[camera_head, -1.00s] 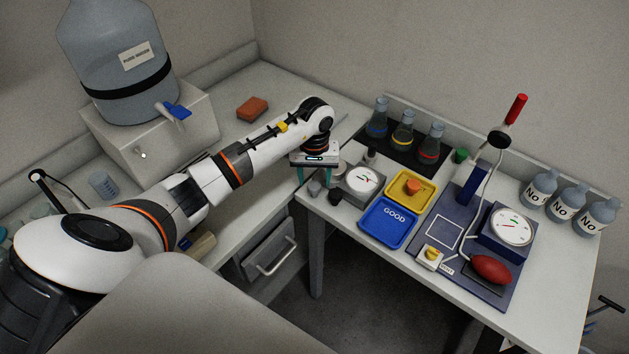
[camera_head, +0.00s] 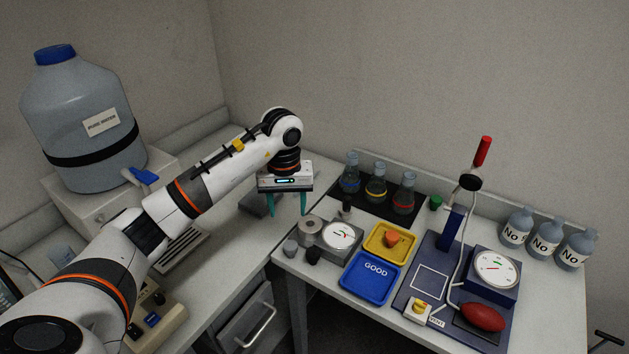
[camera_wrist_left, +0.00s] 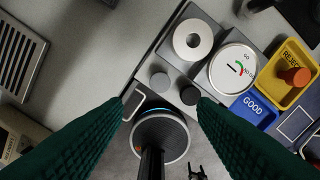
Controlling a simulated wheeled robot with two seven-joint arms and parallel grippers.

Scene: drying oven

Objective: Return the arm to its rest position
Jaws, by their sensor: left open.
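My left arm comes in from the left in the head view. Its gripper (camera_head: 288,207) points down with two green fingers spread apart and nothing between them. It hangs above the counter corner, left of the small grey device with a dial (camera_head: 342,236). In the left wrist view the fingers (camera_wrist_left: 160,118) frame the left and right sides with a wide gap. The dial (camera_wrist_left: 233,70) shows beyond them, and a ring-shaped top (camera_wrist_left: 193,40) stands beside it. My right gripper is in neither view.
A blue GOOD tray (camera_head: 370,279) and a yellow tray (camera_head: 378,247) lie right of the dial. Flasks (camera_head: 376,186) stand behind. A large water jug (camera_head: 85,120) is at the left, bottles (camera_head: 545,238) at the far right. A drawer (camera_head: 245,325) is below the counter.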

